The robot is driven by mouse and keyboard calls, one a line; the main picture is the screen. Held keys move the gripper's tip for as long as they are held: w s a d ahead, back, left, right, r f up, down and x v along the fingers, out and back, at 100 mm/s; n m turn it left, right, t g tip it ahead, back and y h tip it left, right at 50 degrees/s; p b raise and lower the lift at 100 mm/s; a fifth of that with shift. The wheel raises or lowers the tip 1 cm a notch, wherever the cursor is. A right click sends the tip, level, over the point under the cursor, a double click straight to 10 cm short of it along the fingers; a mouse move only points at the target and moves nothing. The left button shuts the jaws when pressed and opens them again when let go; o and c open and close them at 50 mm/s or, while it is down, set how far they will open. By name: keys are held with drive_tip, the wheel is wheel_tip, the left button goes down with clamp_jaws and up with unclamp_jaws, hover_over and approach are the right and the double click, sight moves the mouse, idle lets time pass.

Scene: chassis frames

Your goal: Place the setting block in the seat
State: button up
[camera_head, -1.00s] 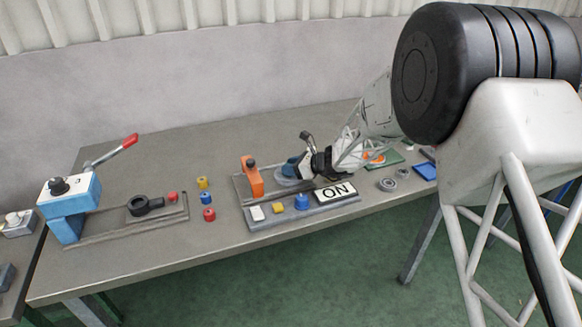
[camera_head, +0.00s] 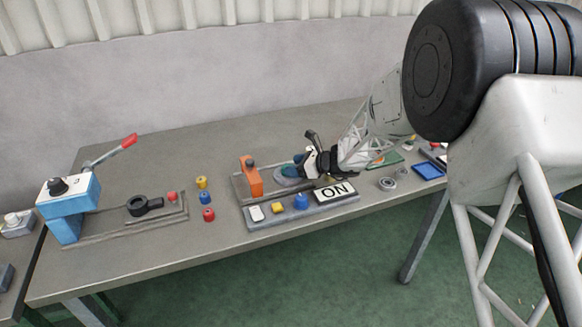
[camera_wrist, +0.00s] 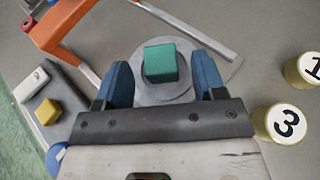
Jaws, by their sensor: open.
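A green block (camera_wrist: 160,63) sits on a round grey disc (camera_wrist: 150,94) in the wrist view. I take it for the setting block. My gripper (camera_wrist: 162,70) is open, with one blue finger on each side of the block and a visible gap on both sides. In the head view my gripper (camera_head: 297,167) is low over the disc, beside the orange upright (camera_head: 250,177). The block is small and partly hidden there. I cannot tell whether the disc is the seat.
An orange frame (camera_wrist: 60,28) is at upper left in the wrist view. Cylinders marked 3 (camera_wrist: 284,124) and 1 (camera_wrist: 305,70) stand to the right. A grey panel (camera_head: 264,222) with coloured buttons and an ON plate (camera_head: 336,191) lies in front. A blue lever fixture (camera_head: 70,205) stands left.

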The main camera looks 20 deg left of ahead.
drive_tip(key=v, duration=1)
idle(0.3)
idle(0.4)
drive_tip(key=s+d+r+n+h, duration=0.3)
drive_tip(key=s+d+r+n, duration=0.2)
drive_tip(key=s+d+r, duration=0.5)
drive_tip(key=s+d+r+n+h, duration=0.3)
drive_tip(key=s+d+r+n, duration=0.3)
drive_tip(key=d, duration=0.6)
drive_tip(key=s+d+r+n+t+h, duration=0.1)
drive_tip(key=s+d+n+h, duration=0.2)
drive_tip(key=s+d, duration=0.7)
drive_tip(key=s+d+r+n+t+h, duration=0.1)
drive_tip(key=s+d+n+h, duration=0.2)
drive_tip(key=s+d, duration=0.8)
drive_tip(key=s+h, duration=0.1)
drive_tip(key=s, duration=0.3)
drive_tip(key=shift+s+n+t+h, duration=0.2)
drive_tip(key=shift+n+t+h, duration=0.1)
drive_tip(key=shift+n, duration=0.1)
